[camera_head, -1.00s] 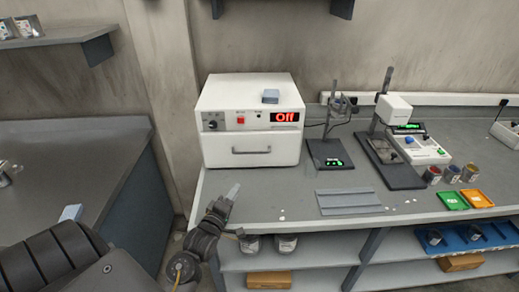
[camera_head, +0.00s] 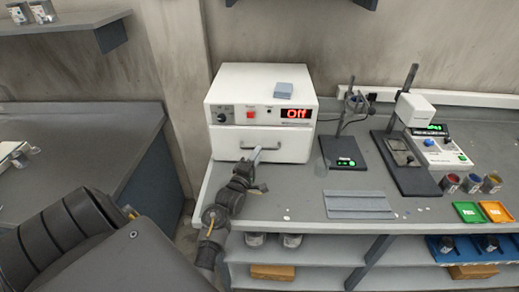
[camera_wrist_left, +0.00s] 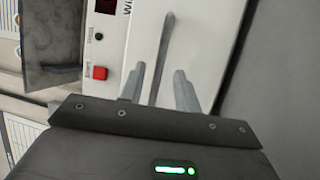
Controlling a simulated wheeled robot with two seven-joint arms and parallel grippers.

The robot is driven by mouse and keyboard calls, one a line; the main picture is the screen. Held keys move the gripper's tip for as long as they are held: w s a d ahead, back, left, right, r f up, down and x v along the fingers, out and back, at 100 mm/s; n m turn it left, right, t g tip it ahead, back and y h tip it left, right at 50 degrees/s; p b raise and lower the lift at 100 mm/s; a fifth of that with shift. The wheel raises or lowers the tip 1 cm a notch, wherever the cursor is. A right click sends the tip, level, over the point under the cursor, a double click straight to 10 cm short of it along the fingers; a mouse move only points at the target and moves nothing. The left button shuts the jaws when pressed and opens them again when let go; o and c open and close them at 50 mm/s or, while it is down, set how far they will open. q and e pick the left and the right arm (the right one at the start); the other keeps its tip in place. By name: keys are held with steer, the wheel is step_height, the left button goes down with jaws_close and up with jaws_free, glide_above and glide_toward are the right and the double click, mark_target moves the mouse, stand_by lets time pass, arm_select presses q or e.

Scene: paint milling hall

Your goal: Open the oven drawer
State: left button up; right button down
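The white oven (camera_head: 262,80) stands at the left end of the bench, its red display reading "Off". Its drawer (camera_head: 228,141) is the lower front panel, flush with the oven front, with a grey bar handle (camera_head: 270,149). My left gripper (camera_head: 254,156) is at the handle in the head view. In the left wrist view, its two fingers (camera_wrist_left: 160,88) are spread on either side of the handle bar (camera_wrist_left: 161,58), with gaps visible. The gripper is open and holds nothing. My right gripper is not in view.
A small blue-grey block (camera_head: 284,87) lies on the oven top. A black stand (camera_head: 343,152) with a green display is right of the oven. A grey ridged plate (camera_head: 357,204) lies on the bench. The bench in front of the oven is mostly clear.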

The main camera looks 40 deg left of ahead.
arm_select(q)
steer(key=shift+x, duration=1.2)
jaws_close()
